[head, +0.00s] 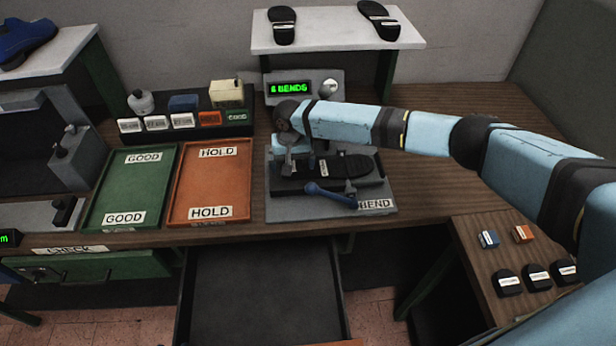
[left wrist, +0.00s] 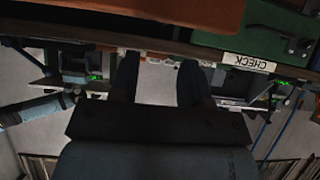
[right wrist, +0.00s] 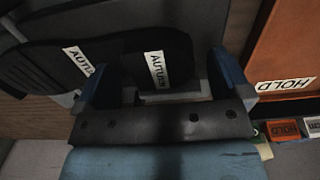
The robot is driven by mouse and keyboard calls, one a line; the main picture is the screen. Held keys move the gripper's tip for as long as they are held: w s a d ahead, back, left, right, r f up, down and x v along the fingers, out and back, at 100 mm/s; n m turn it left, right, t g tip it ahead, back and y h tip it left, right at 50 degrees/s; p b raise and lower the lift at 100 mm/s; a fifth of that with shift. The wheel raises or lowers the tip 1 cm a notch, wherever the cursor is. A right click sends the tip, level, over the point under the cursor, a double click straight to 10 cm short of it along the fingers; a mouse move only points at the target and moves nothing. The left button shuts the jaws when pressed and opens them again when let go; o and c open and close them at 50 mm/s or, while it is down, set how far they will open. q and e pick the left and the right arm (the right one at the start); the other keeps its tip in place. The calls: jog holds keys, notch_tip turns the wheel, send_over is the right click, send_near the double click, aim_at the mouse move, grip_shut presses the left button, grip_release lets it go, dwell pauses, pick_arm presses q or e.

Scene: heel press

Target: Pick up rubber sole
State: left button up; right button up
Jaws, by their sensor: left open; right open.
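A black rubber sole (head: 352,164) with white labels lies on the grey bend fixture (head: 280,208) marked BEND. In the right wrist view the black sole (right wrist: 125,45) shows AUTUMN labels and lies beyond and partly between the fingers. My right gripper (head: 300,160) is over the left part of the fixture, pointing down. It is open in the right wrist view (right wrist: 162,75); whether it touches the sole I cannot tell. My left gripper (left wrist: 160,80) is open and empty in the left wrist view, outside the head view.
A blue-handled lever (head: 330,195) lies across the fixture front. Empty green GOOD tray (head: 130,185) and orange HOLD tray (head: 208,180) are to the left. A green-lit display (head: 290,87) reads BENDS behind. A white shelf (head: 335,35) holds more black soles. An open dark drawer (head: 262,290) projects below.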

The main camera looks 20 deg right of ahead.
pick_arm(q)
jog(key=shift+d+f, duration=0.1)
jog(key=shift+f, duration=0.4)
pick_arm(e)
jog(key=shift+f, duration=0.45)
pick_arm(q)
jog(key=shift+d+r, duration=0.25)
pick_arm(e)
jog(key=shift+r, duration=0.15)
jog(key=shift+c, duration=0.4)
jog(key=c, duration=1)
pick_arm(q)
jog(key=shift+a, duration=0.15)
pick_arm(e)
jog(key=shift+r, duration=0.1)
